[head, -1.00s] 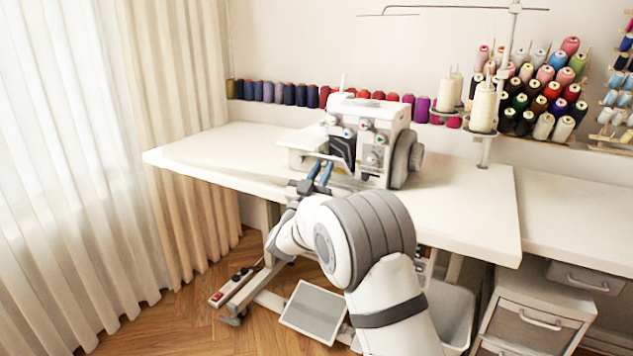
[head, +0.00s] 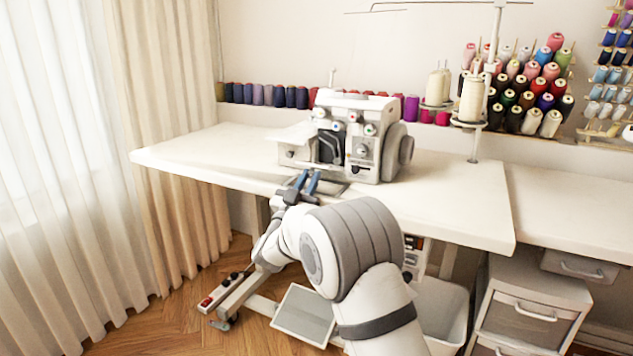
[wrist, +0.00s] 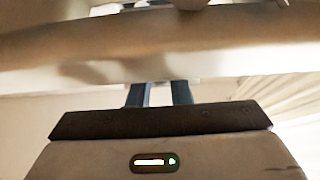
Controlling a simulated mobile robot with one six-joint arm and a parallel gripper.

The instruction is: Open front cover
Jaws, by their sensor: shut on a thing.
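The white sewing machine (head: 349,108) stands on the table, with a dark opening (head: 328,147) in its front. A flat greyish panel (head: 332,187), which looks like the front cover, lies low in front of the machine, near the table's front edge. My gripper (head: 308,180) is at the panel's left end, its blue fingers close together and pointing toward the machine. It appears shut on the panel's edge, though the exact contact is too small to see. In the wrist view the blue fingers (wrist: 158,94) reach up to a broad, blurred pale surface.
The white table (head: 215,155) is clear to the left and right of the machine. A thread stand (head: 470,125) with cones is to the right. Spools line the wall behind. A drawer unit (head: 525,315) stands at right, and a foot pedal (head: 304,315) is below.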

